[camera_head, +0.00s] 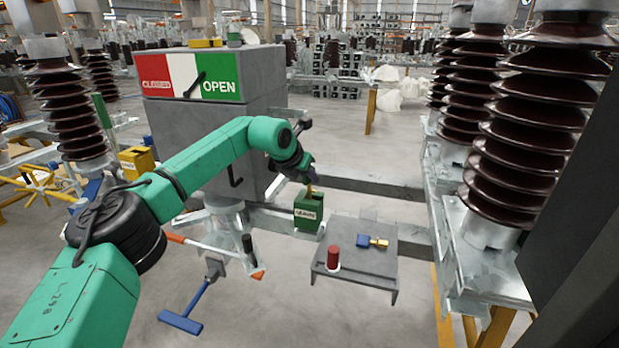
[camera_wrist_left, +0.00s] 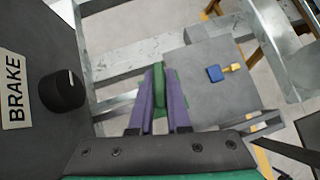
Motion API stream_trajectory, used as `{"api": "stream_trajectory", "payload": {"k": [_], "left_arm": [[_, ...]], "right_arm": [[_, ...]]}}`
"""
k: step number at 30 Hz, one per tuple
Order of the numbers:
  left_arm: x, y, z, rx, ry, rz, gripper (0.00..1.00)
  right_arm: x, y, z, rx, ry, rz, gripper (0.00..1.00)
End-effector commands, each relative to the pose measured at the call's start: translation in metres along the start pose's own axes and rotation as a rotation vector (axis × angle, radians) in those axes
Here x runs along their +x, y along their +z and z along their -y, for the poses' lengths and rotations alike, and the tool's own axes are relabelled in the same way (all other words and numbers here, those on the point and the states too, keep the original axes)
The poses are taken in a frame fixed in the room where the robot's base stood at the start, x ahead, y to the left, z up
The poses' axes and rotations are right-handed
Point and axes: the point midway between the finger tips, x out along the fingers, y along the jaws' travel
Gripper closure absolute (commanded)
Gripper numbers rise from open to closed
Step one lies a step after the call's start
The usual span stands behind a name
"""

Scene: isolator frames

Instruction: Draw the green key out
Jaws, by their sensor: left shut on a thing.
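My left gripper (camera_head: 308,180) is above the green lock block (camera_head: 308,213), which is fixed on the grey frame rail. In the left wrist view the two purple fingers (camera_wrist_left: 159,92) are shut on the green key (camera_wrist_left: 159,78). A brass part (camera_head: 309,190) shows between the fingers and the top of the block in the head view. I cannot tell whether its tip is inside the block. My right gripper is not in view.
A grey shelf (camera_head: 350,277) holds a blue key with a brass end (camera_head: 372,242) and a red cylinder (camera_head: 333,258). A grey cabinet with a red, white and green OPEN sign (camera_head: 222,84) stands behind my arm. Ribbed brown insulators (camera_head: 520,140) stand at right.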

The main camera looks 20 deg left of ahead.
Motion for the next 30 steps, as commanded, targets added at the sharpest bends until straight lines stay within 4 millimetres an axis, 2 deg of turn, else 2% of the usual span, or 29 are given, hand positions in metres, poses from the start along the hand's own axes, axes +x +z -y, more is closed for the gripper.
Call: {"api": "stream_trajectory", "payload": {"k": [19, 30], "left_arm": [[-0.032, 0.029, 0.000, 0.000, 0.000, 0.001, 1.00], [-0.033, 0.028, 0.001, 0.001, 0.000, 0.000, 1.00]], "right_arm": [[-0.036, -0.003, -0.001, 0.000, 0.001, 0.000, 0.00], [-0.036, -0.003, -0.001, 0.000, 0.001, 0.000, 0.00]]}}
